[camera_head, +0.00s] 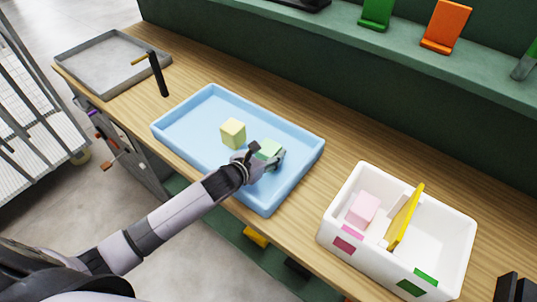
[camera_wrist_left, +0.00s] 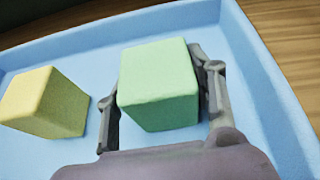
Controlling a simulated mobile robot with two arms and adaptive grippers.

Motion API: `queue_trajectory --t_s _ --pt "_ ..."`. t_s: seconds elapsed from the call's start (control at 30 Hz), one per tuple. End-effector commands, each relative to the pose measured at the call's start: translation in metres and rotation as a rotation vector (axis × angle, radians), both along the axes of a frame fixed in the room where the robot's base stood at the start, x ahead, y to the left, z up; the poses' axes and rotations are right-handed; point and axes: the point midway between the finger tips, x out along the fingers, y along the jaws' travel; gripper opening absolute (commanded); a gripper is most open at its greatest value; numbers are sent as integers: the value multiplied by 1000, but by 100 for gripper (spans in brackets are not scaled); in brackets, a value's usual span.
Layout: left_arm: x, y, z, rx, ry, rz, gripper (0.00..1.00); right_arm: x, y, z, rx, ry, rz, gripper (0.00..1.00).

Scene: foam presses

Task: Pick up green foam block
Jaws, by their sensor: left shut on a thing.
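The green foam block (camera_head: 269,149) is in the blue tray (camera_head: 180,115), right of a yellow foam block. My left gripper (camera_head: 264,155) reaches over the tray's front side and is shut on the green block. In the left wrist view the green block (camera_wrist_left: 158,85) sits between the two fingers (camera_wrist_left: 160,100), one on each side. I cannot tell whether the block still touches the tray floor. My right gripper is not in view.
The yellow foam block (camera_head: 233,133) stands close to the left of my gripper. A white bin (camera_head: 450,255) with a yellow divider (camera_head: 405,217) holds a pink block (camera_head: 363,209) in its left compartment. A grey tray (camera_head: 75,57) lies at far left. A green shelf (camera_head: 400,55) runs behind.

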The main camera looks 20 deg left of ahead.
Motion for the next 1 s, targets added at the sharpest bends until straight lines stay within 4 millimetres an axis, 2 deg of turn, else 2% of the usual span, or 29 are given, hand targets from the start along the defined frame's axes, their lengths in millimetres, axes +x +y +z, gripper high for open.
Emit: queue_trajectory --t_s 0.17,0.43,0.57,0.67,0.77,1.0 --pt "0 0 0 0 0 0 31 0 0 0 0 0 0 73" --pt "0 0 1 1 -1 0 30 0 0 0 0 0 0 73" --pt "1 1 9 1 -2 -1 30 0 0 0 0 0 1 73" --pt "1 1 21 1 -5 -1 30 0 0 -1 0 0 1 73" --pt "1 1 44 3 -8 -3 30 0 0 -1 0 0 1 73" --pt "1 1 116 5 -10 -2 30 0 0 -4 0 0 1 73"
